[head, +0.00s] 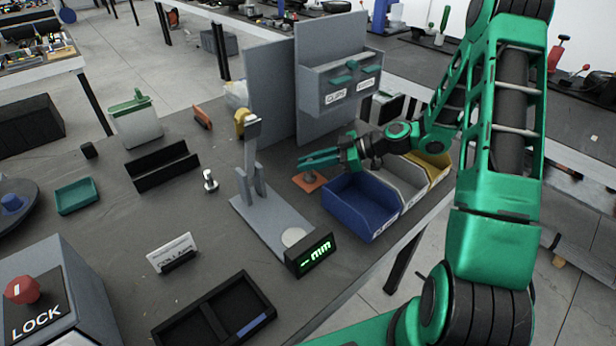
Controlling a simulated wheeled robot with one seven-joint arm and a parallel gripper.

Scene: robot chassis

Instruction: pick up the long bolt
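A small metal bolt (210,181) stands upright, head down or up I cannot tell, on the dark table left of the grey measuring stand. It is the only bolt I can make out clearly, and its length is hard to judge. My gripper (303,161) is at the right, above the table between the stand and the blue bin, with its green fingers pointing left. The fingers look slightly apart with nothing visible between them. It is well to the right of the bolt, not touching it.
The grey stand (270,226) with its display (315,254) lies between bolt and gripper. An orange pad (310,183) is below the gripper. Bins (360,212) stand to the right. A black slotted holder (163,170), card (172,254) and black tray (190,329) surround the bolt's area.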

